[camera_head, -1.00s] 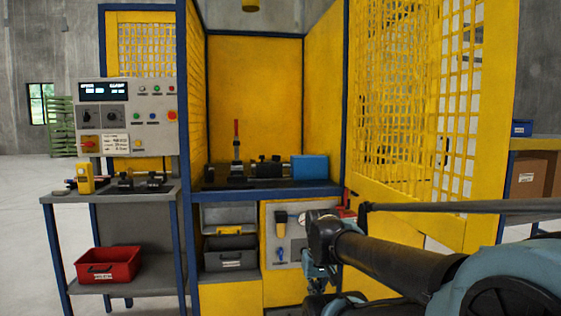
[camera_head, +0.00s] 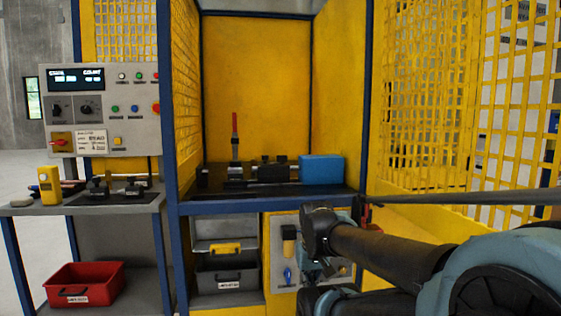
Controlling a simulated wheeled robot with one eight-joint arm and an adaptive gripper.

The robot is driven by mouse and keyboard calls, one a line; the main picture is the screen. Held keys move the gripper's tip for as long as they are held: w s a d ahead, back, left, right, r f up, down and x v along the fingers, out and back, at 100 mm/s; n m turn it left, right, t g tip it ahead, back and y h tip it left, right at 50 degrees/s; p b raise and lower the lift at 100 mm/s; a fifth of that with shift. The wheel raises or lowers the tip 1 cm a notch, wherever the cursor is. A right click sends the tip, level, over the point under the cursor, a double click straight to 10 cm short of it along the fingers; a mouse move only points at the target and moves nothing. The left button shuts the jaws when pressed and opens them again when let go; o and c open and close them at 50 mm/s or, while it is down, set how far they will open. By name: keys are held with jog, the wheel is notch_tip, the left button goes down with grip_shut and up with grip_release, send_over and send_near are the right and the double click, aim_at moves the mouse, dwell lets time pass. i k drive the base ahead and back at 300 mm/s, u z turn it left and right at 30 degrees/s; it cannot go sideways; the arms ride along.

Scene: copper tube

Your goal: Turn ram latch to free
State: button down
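No part is clearly marked as the ram latch, so I cannot tell which one it is. A lever with a red grip (camera_head: 235,125) stands upright on the dark fixture (camera_head: 272,172) on the bench inside the yellow cage. A panel below the bench carries a small blue handle (camera_head: 288,276) and a yellow-topped part (camera_head: 289,234). My arm reaches in from the lower right, in front of this panel, and hides part of it. My gripper (camera_head: 314,272) seems to hang at the arm's end, low and apart from the lever. Its fingers are too dark and small to read.
A control panel (camera_head: 105,110) stands at left above a grey side table (camera_head: 80,205) with a yellow device (camera_head: 49,186). A red bin (camera_head: 85,284) is on its lower shelf. A blue post (camera_head: 166,120) and an open mesh door (camera_head: 425,100) flank the cage opening.

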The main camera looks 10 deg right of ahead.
aim_at(282, 159)
jog(key=u, duration=0.4)
jog(key=k, duration=0.4)
jog(key=u, duration=0.85)
jog(key=k, duration=0.8)
jog(key=u, duration=0.7)
jog(key=i, duration=1.35)
jog(key=z, duration=1.25)
jog(key=i, duration=0.9)
jog(key=z, duration=0.55)
